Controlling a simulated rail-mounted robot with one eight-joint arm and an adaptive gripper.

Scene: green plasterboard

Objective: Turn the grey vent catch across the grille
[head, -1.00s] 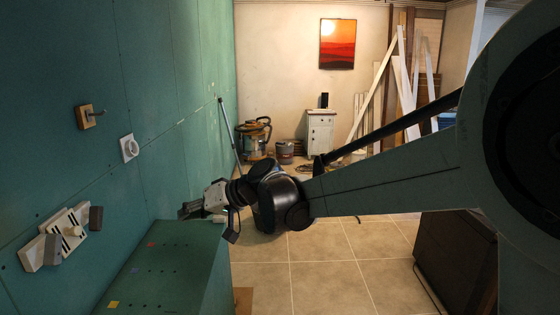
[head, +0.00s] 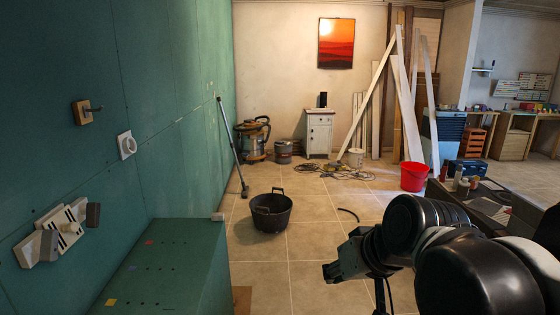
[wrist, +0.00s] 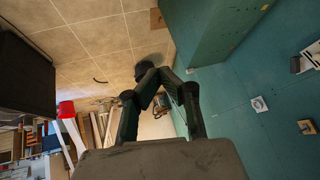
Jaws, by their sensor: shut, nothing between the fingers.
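The pale vent grille (head: 72,236) with dark slots is mounted at a slant on the green wall, at the left of the head view. A grey block (head: 48,245) sits at its lower left and another grey block (head: 93,215) at its upper right; I cannot tell for sure which is the catch. A pale round knob stands out near the middle. Part of the grille shows at the right edge of the wrist view (wrist: 311,56). My gripper (head: 328,272) is shut and empty, far to the right of the grille, over the floor. Its fingers show in the wrist view (wrist: 152,74).
A white round fitting (head: 127,145) and a hook on wood (head: 87,111) are higher up. A black tub (head: 270,213) stands on open floor.

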